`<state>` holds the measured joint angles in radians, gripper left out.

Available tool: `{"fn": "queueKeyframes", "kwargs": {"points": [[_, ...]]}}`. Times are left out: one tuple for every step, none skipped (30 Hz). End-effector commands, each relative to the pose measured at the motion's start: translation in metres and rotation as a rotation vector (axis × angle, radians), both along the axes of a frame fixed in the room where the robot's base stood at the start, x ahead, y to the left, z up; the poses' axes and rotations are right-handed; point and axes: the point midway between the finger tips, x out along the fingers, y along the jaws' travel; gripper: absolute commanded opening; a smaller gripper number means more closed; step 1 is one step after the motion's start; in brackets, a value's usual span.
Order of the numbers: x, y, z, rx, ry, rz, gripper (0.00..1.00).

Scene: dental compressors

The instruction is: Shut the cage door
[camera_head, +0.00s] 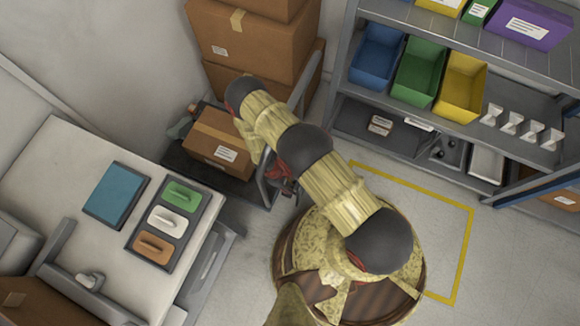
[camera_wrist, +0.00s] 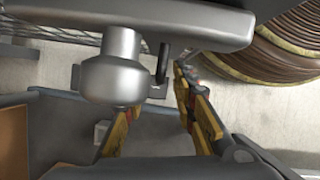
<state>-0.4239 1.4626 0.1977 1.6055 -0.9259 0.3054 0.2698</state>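My gripper (camera_head: 281,178) hangs below the end of my arm in the head view, beside the dark cart, and is partly hidden by the arm. In the wrist view its two yellowish fingers (camera_wrist: 168,95) stand apart, with a gap between them and nothing clearly held. A strip of wire mesh (camera_wrist: 75,33) shows at the upper left of the wrist view. I cannot tell whether it belongs to the cage door. No cage door can be made out clearly in the head view. A grey rounded metal part (camera_wrist: 118,75) fills the upper middle of the wrist view.
A cardboard box (camera_head: 208,150) sits on the dark cart (camera_head: 190,172). Stacked boxes (camera_head: 250,45) stand behind. A shelf with coloured bins (camera_head: 418,72) is at the right. A white bench (camera_head: 60,170) is at the left.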

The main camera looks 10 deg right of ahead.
Motion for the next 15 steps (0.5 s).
{"fn": "queueKeyframes", "kwargs": {"points": [[0.001,0.001,0.002,0.000,-0.001,0.000,0.27],[0.001,0.002,0.004,0.000,-0.001,0.000,0.27],[0.002,0.003,0.007,0.000,-0.001,0.000,0.27],[0.003,0.004,0.010,0.000,-0.001,0.000,0.27],[0.003,0.005,0.013,0.000,-0.002,-0.001,0.27],[0.004,0.007,0.019,0.000,-0.001,0.000,0.27],[0.005,0.009,0.023,0.000,-0.001,0.000,0.27],[0.007,0.011,0.029,0.001,-0.003,0.000,0.27],[0.008,0.013,0.036,0.001,-0.003,0.001,0.27],[0.009,0.015,0.041,0.001,-0.003,0.000,0.27],[0.010,0.017,0.047,0.001,-0.003,0.001,0.27],[0.012,0.020,0.054,0.000,-0.004,0.000,0.27],[0.013,0.022,0.059,0.001,-0.004,0.000,0.27],[0.014,0.024,0.064,0.001,-0.004,0.001,0.27],[0.015,0.027,0.071,0.002,-0.003,0.000,0.27]]}}
